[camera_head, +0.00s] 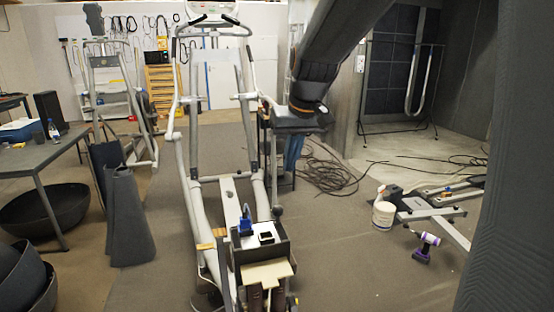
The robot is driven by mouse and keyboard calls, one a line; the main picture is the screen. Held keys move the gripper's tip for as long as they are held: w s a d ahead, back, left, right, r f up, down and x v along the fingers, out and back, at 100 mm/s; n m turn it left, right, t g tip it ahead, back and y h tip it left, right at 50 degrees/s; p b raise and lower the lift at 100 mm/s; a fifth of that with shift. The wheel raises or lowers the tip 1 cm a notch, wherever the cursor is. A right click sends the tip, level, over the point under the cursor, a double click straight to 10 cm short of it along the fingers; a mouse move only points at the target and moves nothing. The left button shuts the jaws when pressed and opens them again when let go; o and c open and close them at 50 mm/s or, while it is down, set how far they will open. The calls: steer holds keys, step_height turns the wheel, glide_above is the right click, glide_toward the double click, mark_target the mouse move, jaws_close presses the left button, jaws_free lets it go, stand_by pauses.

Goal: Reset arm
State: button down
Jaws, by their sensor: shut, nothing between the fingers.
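My arm (333,45) comes down from the top of the view, right of the elliptical machine. It ends near an orange ring. My gripper (278,117) is a dark shape just left of that ring, in front of the machine's right side. It is shut and holds nothing. Its fingertips are small and dark against the background. The elliptical machine (192,170) stands upright in the middle, with pale handlebars and a console at the top. I cannot tell whether the gripper touches it.
A blue item and a small dark device (266,238) lie on a grey box at the machine's front. A table (40,155) stands left. Cables (330,172) lie behind.

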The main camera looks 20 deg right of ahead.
steer(key=s+a+f+g, duration=0.1)
steer(key=s+f+g, duration=0.2)
steer(key=s+f, duration=1.5)
steer(key=shift+s+a+f+h, duration=0.2)
steer(key=shift+s+a+h, duration=0.15)
steer(key=shift+s, duration=0.7)
steer(key=shift+a, duration=0.1)
